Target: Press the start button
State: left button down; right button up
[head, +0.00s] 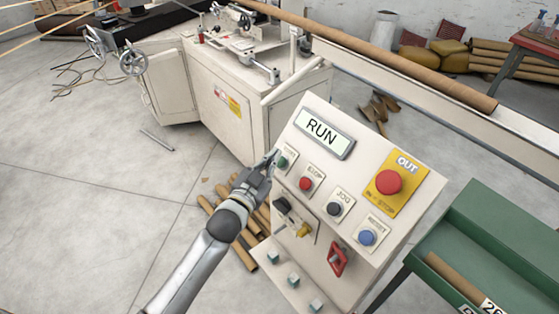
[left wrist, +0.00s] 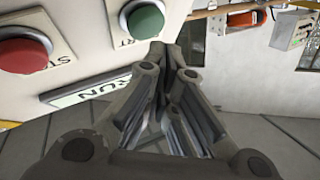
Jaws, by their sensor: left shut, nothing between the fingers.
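The green start button (head: 282,162) is at the upper left of the slanted control panel (head: 333,169). It also shows large in the left wrist view (left wrist: 145,20), just above and left of my fingertips. My left gripper (head: 272,160) is shut and empty, its tips close beside the start button. Whether the tips touch the button I cannot tell. The panel's display (head: 323,132) reads RUN. The red stop button (head: 306,183) sits to the right of the start button. My right gripper is not in view.
A black jog button (head: 334,208), a blue reset button (head: 366,237) and a red emergency stop (head: 388,182) share the panel. A red handle (head: 338,260) sticks out lower down. Cardboard tubes (head: 240,250) lie on the floor by the panel. A green table (head: 490,240) stands at right.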

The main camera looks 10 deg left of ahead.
pick_arm(q)
jog(key=s+a+r+p, duration=0.1)
jog(key=p, duration=0.1)
jog(key=s+a+r+p, duration=0.1)
jog(key=s+r+p, duration=0.1)
jog(key=shift+a+r, duration=0.1)
jog(key=shift+a, duration=0.05)
dwell(0.8)
jog(key=s+a+f+n+g+y+b, duration=0.1)
jog(key=s+a+f+g, duration=0.3)
jog(key=f, duration=0.8)
jog(key=s+d+f+n+g+y, duration=0.1)
jog(key=s+f, duration=0.5)
jog(key=f, duration=0.6)
jog(key=s+a+f+n+g+y+b, duration=0.1)
jog(key=s+a+f+g, duration=0.3)
jog(key=f, duration=0.9)
jog(key=s+f+g, duration=0.2)
jog(key=s+f, duration=0.4)
jog(key=s, duration=0.5)
jog(key=s+f+g, duration=0.3)
jog(key=s+f, duration=0.3)
jog(key=s, duration=0.6)
jog(key=s+f+n+g+y, duration=0.1)
jog(key=s+f, duration=0.5)
jog(key=s, duration=0.6)
jog(key=shift+s+d+f+g+b, duration=0.15)
jog(key=shift+d+f+g+b, duration=0.2)
jog(key=shift+g, duration=0.45)
jog(key=shift+r, duration=0.1)
